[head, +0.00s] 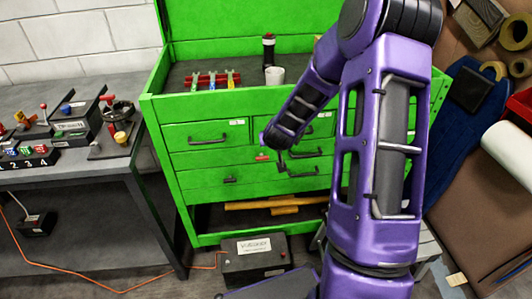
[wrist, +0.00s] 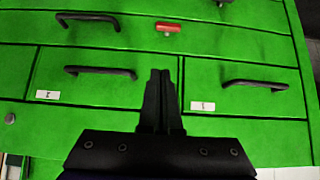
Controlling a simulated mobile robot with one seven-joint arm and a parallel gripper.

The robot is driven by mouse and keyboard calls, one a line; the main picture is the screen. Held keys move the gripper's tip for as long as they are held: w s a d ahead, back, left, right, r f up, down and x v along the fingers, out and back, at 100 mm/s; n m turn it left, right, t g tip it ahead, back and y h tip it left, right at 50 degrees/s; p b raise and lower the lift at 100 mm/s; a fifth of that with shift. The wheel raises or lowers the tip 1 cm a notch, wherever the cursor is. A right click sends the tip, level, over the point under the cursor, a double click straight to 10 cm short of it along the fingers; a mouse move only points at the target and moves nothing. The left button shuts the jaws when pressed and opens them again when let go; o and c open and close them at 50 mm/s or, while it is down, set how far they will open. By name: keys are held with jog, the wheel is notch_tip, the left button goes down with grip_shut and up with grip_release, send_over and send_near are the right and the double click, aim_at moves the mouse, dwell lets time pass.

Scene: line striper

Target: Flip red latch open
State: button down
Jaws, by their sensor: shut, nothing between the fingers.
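The red latch (head: 262,157) is a small red piece on the front of the green tool chest (head: 210,160). In the wrist view the red latch (wrist: 168,27) lies near the top, on a seam between drawer fronts, with its bar running sideways. My gripper (head: 281,161) is in front of the drawers, just right of the latch in the head view. In the wrist view my gripper (wrist: 160,72) has its fingers together and empty. The fingertips are below the latch in that picture, with green drawer front showing between them. The gap in depth to the chest is hard to tell.
Black drawer handles (wrist: 100,72) stick out on both sides of the fingers, with another handle (wrist: 255,85) at right. A workbench (head: 80,165) with parts stands left. A black box (head: 255,258) sits on the floor below. A white cup (head: 274,75) is on the chest top.

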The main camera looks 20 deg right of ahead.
jog(key=shift+w+f, duration=0.1)
send_over(262, 157)
jog(key=s, duration=0.2)
notch_tip(262, 157, down, 7)
jog(key=shift+w+d+f, duration=0.1)
jog(key=shift+d+f, duration=0.2)
jog(key=shift+f, duration=0.25)
jog(key=shift+w+d+f, duration=0.1)
jog(key=shift+d+f, duration=0.15)
jog(key=shift+f, duration=1.15)
